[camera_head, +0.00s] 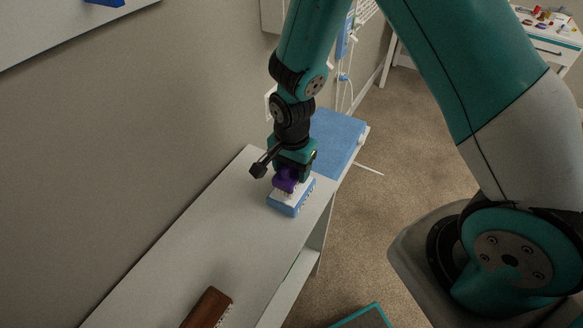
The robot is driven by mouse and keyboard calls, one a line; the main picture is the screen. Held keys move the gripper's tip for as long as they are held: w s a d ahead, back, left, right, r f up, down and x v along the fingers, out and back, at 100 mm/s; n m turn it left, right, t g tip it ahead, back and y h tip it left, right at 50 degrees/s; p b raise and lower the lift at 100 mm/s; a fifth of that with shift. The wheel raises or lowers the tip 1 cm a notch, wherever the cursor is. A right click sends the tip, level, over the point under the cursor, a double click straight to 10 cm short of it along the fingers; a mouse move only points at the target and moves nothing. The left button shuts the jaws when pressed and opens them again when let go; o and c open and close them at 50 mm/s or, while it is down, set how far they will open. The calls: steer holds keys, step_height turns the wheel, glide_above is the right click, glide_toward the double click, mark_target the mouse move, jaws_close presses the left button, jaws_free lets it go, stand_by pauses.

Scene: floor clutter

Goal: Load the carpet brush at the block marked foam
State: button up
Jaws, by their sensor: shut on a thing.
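My gripper (291,172) is at the far part of a white shelf top, pointing down. It is shut on a purple piece (285,180), which looks like the grip of a brush. Below it is a white and blue block-like thing (288,203); I cannot tell whether the white layer belongs to the purple piece or to the block, or whether they touch. No mark reading foam is legible. A brown wooden brush (207,308) with pale bristles along its right side lies on the near part of the shelf top.
The white shelf top (200,240) is bare between the brown brush and my gripper. A blue flat surface (338,140) adjoins its far end. A wall (130,130) runs along the left. Carpet (400,150) lies to the right, with a teal-edged thing (365,318) at the bottom.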

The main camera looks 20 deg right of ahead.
steer(key=shift+r+p, duration=1.9)
steer(key=shift+r, duration=0.7)
